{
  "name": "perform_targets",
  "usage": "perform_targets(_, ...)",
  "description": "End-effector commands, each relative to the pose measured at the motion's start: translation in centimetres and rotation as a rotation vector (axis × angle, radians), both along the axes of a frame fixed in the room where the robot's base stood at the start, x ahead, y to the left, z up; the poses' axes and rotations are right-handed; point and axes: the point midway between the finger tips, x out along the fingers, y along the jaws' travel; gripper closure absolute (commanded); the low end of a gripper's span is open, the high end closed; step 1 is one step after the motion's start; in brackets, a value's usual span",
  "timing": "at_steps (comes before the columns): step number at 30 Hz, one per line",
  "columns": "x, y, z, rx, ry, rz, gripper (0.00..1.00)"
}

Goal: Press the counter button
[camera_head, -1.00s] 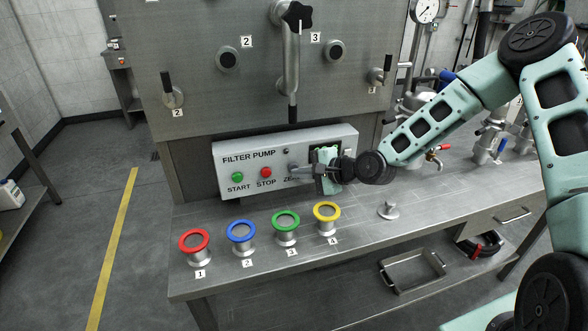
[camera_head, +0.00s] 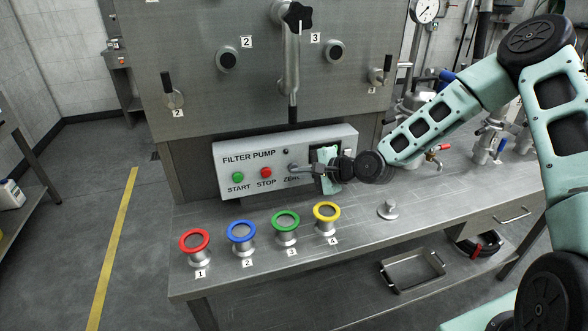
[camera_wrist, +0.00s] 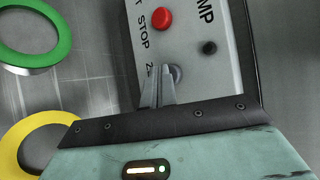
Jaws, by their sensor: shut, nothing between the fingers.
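The FILTER PUMP panel (camera_head: 245,147) is a light grey box with a green START button (camera_head: 237,177), a red STOP button (camera_head: 266,172) and a label beginning "ZE". A small grey round button (camera_wrist: 177,72) shows by that label in the wrist view, just beyond the fingertips. My gripper (camera_head: 299,168) is shut and empty, its fingers pointing at the panel near this button. In the wrist view my gripper (camera_wrist: 158,88) overlaps the button's near side; I cannot tell whether it touches. My gripper's body hides the right part of the panel, where a dark area shows.
Red (camera_head: 194,241), blue (camera_head: 241,232), green (camera_head: 286,222) and yellow (camera_head: 327,212) ringed funnels stand on the steel bench below the panel. A small dark knob (camera_head: 285,151) sits above the label. A black star handle (camera_head: 297,16) is above.

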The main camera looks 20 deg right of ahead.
Motion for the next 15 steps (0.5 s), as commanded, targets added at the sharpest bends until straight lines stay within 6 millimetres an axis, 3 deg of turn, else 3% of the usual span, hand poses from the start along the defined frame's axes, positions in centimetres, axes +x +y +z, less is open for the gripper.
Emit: perform_targets(15, -1.4, 0.0, 0.0, 0.000, 0.000, 0.000, 1.00)
